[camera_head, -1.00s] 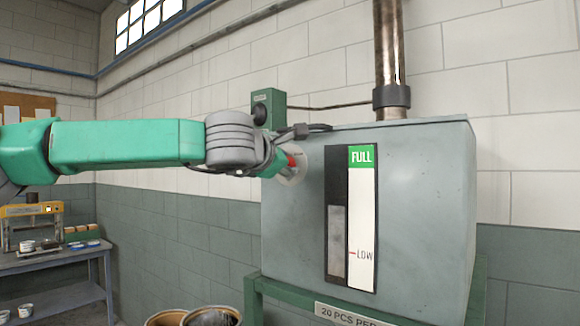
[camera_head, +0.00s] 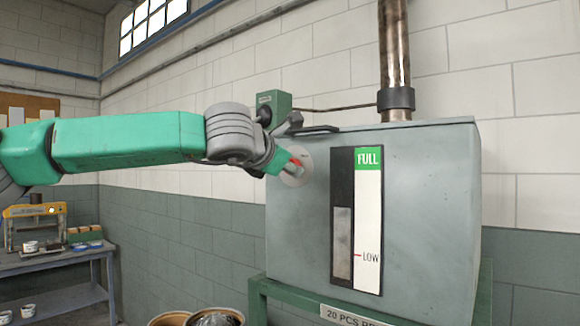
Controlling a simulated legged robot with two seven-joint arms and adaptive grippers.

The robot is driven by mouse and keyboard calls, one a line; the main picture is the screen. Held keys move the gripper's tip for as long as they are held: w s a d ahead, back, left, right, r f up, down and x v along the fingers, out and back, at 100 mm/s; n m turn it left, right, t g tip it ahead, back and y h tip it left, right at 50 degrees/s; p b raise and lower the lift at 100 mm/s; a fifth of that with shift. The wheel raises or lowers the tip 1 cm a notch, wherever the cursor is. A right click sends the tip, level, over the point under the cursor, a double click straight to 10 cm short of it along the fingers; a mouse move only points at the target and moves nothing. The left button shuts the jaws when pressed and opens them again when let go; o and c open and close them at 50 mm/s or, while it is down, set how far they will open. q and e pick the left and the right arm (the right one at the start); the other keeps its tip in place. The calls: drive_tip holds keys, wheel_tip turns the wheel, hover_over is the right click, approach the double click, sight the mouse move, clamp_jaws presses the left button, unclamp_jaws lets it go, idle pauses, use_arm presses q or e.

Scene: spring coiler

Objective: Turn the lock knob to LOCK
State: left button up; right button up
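The wrist and fingers cover part of the knob and plate. My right gripper is not in view.
The grey box (camera_head: 430,220) stands on a green frame (camera_head: 257,297) and has a FULL/LOW gauge (camera_head: 367,220). A pipe (camera_head: 391,60) rises behind it. A green switch box (camera_head: 272,103) is on the wall.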

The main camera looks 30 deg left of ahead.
use_arm(q)
drive_tip(key=o, duration=1.1)
drive_tip(key=shift+f, duration=0.5)
drive_tip(key=shift+o, duration=0.2)
drive_tip(key=shift+w+a+r, duration=0.1)
drive_tip(key=shift+a, duration=0.1)
drive_tip(key=shift+s+r, duration=0.15)
drive_tip(key=shift+s, duration=0.05)
drive_tip(key=v, duration=1.1)
drive_tip(key=shift+s, duration=0.2)
drive_tip(key=shift+f, duration=0.2)
